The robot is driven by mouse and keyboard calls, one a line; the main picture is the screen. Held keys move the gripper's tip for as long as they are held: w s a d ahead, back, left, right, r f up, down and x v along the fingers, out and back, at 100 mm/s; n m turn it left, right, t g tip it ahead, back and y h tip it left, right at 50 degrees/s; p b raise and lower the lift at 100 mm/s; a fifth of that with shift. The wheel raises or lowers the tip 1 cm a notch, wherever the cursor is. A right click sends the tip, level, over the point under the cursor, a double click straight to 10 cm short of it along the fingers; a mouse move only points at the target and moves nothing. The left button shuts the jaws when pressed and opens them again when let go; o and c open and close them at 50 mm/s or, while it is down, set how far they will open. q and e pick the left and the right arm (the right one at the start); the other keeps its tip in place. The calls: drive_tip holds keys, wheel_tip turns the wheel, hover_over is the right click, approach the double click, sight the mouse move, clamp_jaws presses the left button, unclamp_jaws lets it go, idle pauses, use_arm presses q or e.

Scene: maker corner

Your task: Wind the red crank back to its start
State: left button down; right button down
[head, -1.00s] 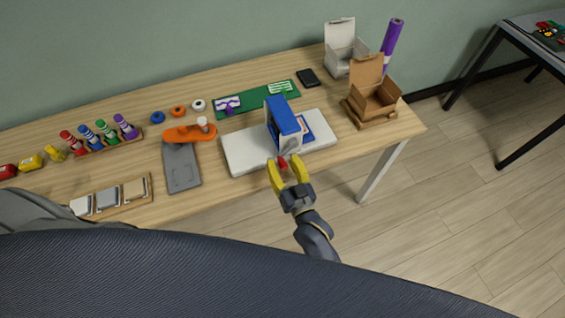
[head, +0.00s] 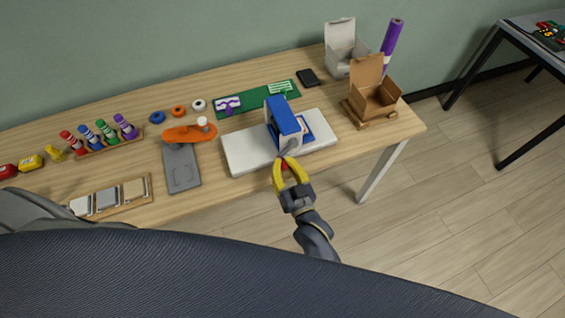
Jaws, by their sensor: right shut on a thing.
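The crank machine is a blue-topped block (head: 284,116) with white sides on a white base (head: 248,150) near the table's front edge. A grey crank arm (head: 291,147) shows on its near side. The red crank handle (head: 284,167) is mostly hidden between the yellow fingers of my right gripper (head: 287,169), which is shut on it. My left gripper is not in view; only part of a grey arm shows at the lower left.
An orange-and-grey tool (head: 184,160) lies left of the base. A green mat (head: 245,106) is behind it. An open brown box (head: 376,98), a white box (head: 342,58) and a black phone-like slab (head: 308,77) are at the right. Several markers stand in a wooden rack (head: 120,143).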

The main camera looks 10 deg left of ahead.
drive_tip(key=shift+r, duration=0.1)
drive_tip(key=m, duration=0.1)
drive_tip(key=r+m, duration=0.1)
drive_tip(key=a+m, duration=0.1)
drive_tip(key=shift+s+r+m, duration=0.3)
drive_tip(key=shift+r+m, duration=0.1)
drive_tip(key=shift+s+a+r+m, duration=0.1)
drive_tip(key=shift+r+m, duration=0.3)
drive_tip(key=shift+m, duration=0.4)
drive_tip(key=shift+s+a+r+m, duration=0.1)
drive_tip(key=shift+r+m, duration=0.3)
drive_tip(key=shift+m, duration=0.4)
drive_tip(key=c, duration=1.2)
unclamp_jaws()
drive_tip(key=v, duration=1.2)
